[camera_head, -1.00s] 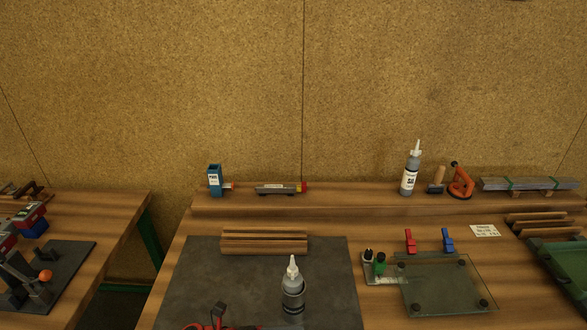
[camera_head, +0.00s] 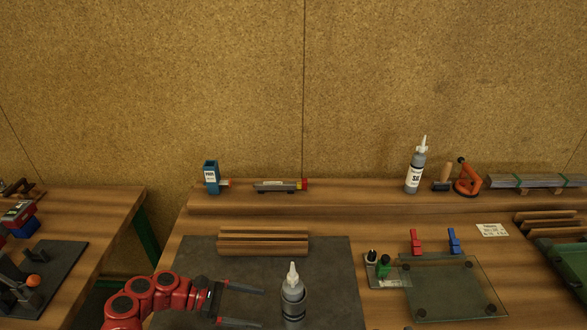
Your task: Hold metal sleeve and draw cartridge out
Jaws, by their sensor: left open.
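A cartridge (camera_head: 292,279) with a white nozzle stands upright on the dark mat, in front of the wooden strips. Its lower part sits in a grey, metal-looking sleeve (camera_head: 293,308); the base is near the picture's bottom edge. My left gripper (camera_head: 262,308) comes in from the left, level with the sleeve. Its two fingers are apart, pointing right at the sleeve, with nothing between them. A visible gap seems to remain between fingertips and sleeve. My right gripper is not in view.
Wooden strips (camera_head: 263,241) lie on the dark mat (camera_head: 200,258). A similar labelled bottle (camera_head: 415,172) and an orange tool (camera_head: 468,180) stand on the back ledge. A glass plate (camera_head: 455,290) with clamps lies to the right. The mat right of the sleeve is clear.

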